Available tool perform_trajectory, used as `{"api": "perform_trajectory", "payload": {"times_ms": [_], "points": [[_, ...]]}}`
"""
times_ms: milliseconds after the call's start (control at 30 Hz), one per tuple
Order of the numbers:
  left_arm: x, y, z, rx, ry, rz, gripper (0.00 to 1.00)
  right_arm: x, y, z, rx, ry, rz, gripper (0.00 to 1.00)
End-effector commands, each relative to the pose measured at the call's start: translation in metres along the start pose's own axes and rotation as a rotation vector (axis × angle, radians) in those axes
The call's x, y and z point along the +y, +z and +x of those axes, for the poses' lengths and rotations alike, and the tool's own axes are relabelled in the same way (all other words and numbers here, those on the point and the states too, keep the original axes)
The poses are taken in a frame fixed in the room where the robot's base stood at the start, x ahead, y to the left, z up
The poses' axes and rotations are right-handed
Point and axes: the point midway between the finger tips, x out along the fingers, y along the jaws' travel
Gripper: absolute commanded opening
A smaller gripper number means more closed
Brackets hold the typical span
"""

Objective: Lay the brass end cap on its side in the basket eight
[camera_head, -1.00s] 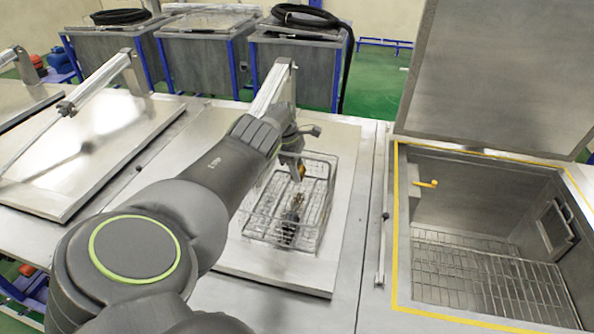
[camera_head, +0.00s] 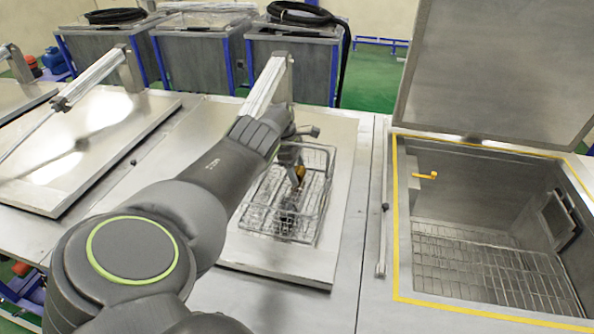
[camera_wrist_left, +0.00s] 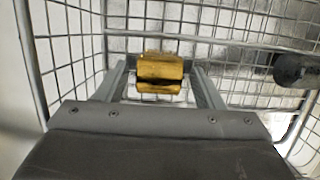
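The brass end cap (camera_wrist_left: 160,70) sits between the two fingers of my left gripper (camera_wrist_left: 163,82) in the left wrist view, lying crosswise with a finger close on each side. In the head view the small brass cap (camera_head: 299,172) shows at the tip of the left gripper (camera_head: 293,165), inside the outline of the wire basket (camera_head: 325,192). The gripper appears shut on it. The basket's wire walls (camera_wrist_left: 75,45) surround the fingers in the wrist view. Whether the cap touches the basket floor cannot be told. My right gripper is not in view.
A dark rounded part (camera_wrist_left: 292,70) lies at the right in the wrist view. The basket rests on a closed metal lid (camera_head: 335,235). An open tank (camera_head: 460,215) with a wire rack stands to the right. Another closed lid (camera_head: 90,150) lies left.

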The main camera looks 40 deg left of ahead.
Motion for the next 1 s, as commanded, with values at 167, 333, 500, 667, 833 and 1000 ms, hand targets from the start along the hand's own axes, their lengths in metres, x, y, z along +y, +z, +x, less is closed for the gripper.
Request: {"api": "perform_trajectory", "payload": {"times_ms": [167,333,500,667,833,1000], "points": [[0.0,0.0,0.0,0.0,0.0,0.0,0.62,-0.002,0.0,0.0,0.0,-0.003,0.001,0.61],[0.0,0.001,-0.005,0.0,0.0,0.0,0.62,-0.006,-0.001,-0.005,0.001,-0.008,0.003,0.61],[0.0,0.004,-0.024,0.0,0.0,0.002,0.62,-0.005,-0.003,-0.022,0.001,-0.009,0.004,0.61],[0.002,0.008,-0.05,0.0,0.0,0.006,0.62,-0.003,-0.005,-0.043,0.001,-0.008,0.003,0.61],[0.007,0.009,-0.077,-0.001,0.001,0.012,0.62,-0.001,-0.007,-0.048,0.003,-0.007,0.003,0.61],[0.012,0.01,-0.104,-0.001,-0.001,0.015,0.62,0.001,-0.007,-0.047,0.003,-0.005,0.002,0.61]]}}
